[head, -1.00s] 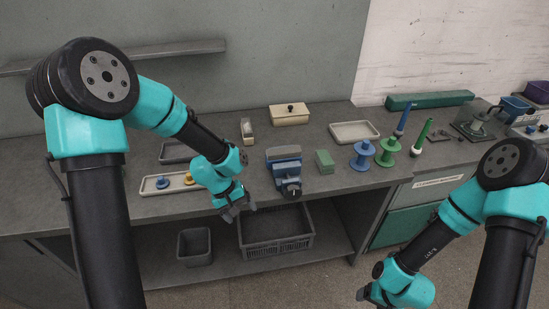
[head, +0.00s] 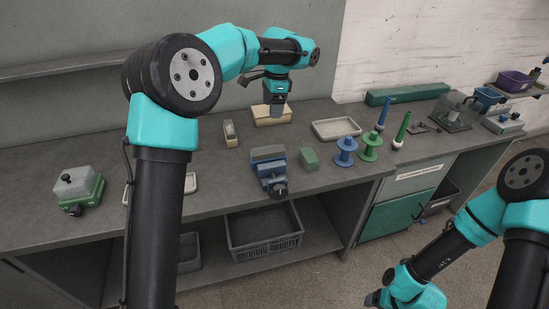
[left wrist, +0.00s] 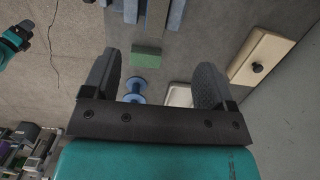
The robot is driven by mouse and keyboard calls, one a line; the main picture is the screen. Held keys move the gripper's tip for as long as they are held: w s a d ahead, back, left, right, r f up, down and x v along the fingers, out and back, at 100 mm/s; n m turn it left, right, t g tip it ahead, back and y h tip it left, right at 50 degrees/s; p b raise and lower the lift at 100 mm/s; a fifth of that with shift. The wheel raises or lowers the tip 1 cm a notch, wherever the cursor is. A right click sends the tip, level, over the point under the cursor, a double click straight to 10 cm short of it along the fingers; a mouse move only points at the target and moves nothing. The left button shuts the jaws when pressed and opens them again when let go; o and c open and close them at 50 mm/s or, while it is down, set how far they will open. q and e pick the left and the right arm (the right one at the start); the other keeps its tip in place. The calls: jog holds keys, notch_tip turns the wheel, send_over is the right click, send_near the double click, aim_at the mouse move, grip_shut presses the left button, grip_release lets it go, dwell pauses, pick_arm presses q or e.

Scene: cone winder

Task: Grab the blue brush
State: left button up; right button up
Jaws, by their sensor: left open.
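The blue brush (head: 381,114) stands upright at the back right of the bench, its blue handle above a pale lower end. A similar green brush (head: 402,129) stands just right of it. My left gripper (head: 276,111) is over the back of the bench by the cream box, well left of the blue brush. In the left wrist view its two fingers (left wrist: 157,82) are apart with nothing held between them. I cannot make out the blue brush in that view. My right gripper (head: 374,299) is low at the bottom, off the bench front; its jaws are unclear.
A cream lidded box (head: 263,119), a pale tray (head: 336,129), a blue spool (head: 345,152), a green spool (head: 370,148), a green block (head: 309,160) and a blue vise (head: 269,170) stand on the bench. A long green case (head: 408,94) lies behind the brushes.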

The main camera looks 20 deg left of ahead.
pick_arm(q)
jog(key=shift+a+f, duration=0.1)
send_over(268, 150)
notch_tip(268, 150, down, 12)
jog(key=shift+r, duration=0.15)
dwell(0.5)
jog(key=shift+f, duration=0.25)
jog(key=shift+s+f, duration=0.1)
jog(key=shift+f, duration=2.4)
jog(key=shift+c, duration=0.4)
jog(key=c, duration=1.1)
jog(key=shift+o, duration=0.2)
